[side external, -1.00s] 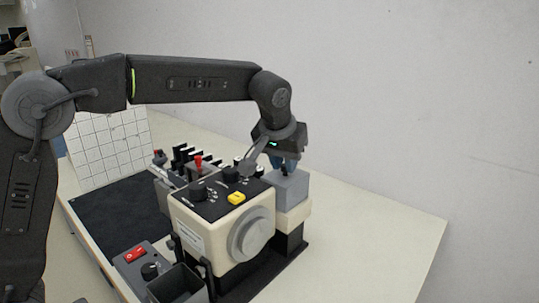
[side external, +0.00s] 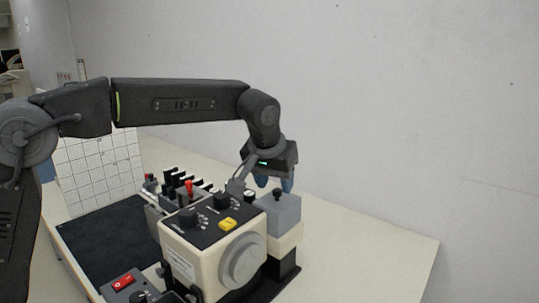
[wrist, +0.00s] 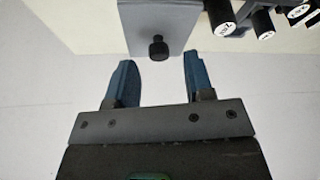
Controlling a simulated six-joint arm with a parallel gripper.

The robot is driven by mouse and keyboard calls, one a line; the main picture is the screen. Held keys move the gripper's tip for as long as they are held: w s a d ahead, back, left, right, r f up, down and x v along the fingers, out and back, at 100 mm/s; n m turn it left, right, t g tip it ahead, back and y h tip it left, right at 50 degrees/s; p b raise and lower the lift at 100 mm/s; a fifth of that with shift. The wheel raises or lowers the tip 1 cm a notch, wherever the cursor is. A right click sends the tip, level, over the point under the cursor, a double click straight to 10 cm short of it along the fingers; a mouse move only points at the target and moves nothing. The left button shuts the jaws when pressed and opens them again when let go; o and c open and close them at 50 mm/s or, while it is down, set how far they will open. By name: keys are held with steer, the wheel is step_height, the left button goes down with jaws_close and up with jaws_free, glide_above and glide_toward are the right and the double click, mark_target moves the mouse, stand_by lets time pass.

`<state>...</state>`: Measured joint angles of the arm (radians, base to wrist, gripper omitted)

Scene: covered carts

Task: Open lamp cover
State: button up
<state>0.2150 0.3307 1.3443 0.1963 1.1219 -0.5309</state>
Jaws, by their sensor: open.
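The lamp cover appears to be the grey box (side external: 284,215) at the right end of the cream machine, with a black knob (side external: 277,194) on top. My gripper (side external: 275,183) hangs at the top of this box, its blue fingers close to the knob. In the wrist view, my gripper (wrist: 160,68) is open and empty, fingers apart. The knob (wrist: 158,48) lies just beyond the fingertips, between their lines, and the grey box (wrist: 160,18) is behind it. The knob is not gripped. The cover appears closed.
The cream machine (side external: 185,258) has a yellow button (side external: 227,223), dark dials and a round grey disc (side external: 243,260) on its front. Several black-and-white pegs and a red-tipped lever (side external: 189,188) stand behind. A dark mat (side external: 105,240) lies left. The table right of the machine (side external: 370,255) is clear.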

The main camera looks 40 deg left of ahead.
steer(key=v, duration=1.2)
steer(key=shift+s, duration=0.15)
steer(key=shift+r, duration=0.1)
steer(key=s+a+f+m, duration=0.1)
steer(key=s+a+f, duration=0.2)
steer(key=s+f, duration=0.2)
steer(key=s+a+f+m+t, duration=0.1)
steer(key=s+a+f, duration=0.2)
steer(key=s, duration=0.8)
steer(key=s+a+f+m+h, duration=0.1)
steer(key=s+a+f, duration=0.2)
steer(key=s+f, duration=0.5)
steer(key=shift+s, duration=0.25)
